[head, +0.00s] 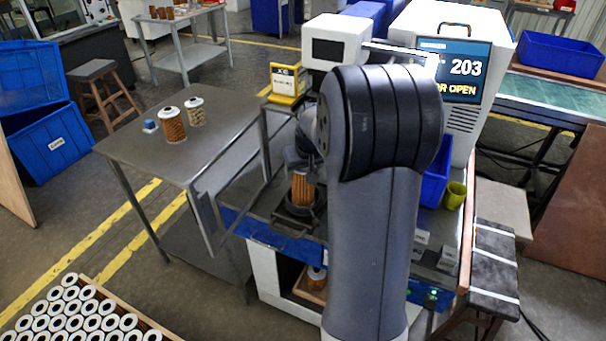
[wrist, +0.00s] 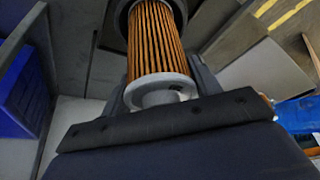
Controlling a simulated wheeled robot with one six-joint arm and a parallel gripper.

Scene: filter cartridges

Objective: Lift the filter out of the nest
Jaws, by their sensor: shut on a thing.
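The filter (head: 303,188), with orange-brown pleats, stands upright at the nest (head: 301,214), a dark round holder on the bench. In the wrist view the filter (wrist: 157,42) shows its pale end cap nearest me, and its far end meets the nest's dark ring (wrist: 181,12). I cannot tell how deep that end sits. My gripper (head: 303,166) is shut on the filter at its capped upper end. In the wrist view the fingers of my gripper (wrist: 162,88) lie on both sides of the cap. My arm hides part of the bench.
A steel table (head: 150,150) at left holds two more filters (head: 172,125) and a small blue thing. An open clear guard panel (head: 235,190) stands left of the nest. A screen (head: 458,72) reads "203" and "OPEN". A blue bin (head: 434,178) and an olive cup (head: 455,196) are at right.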

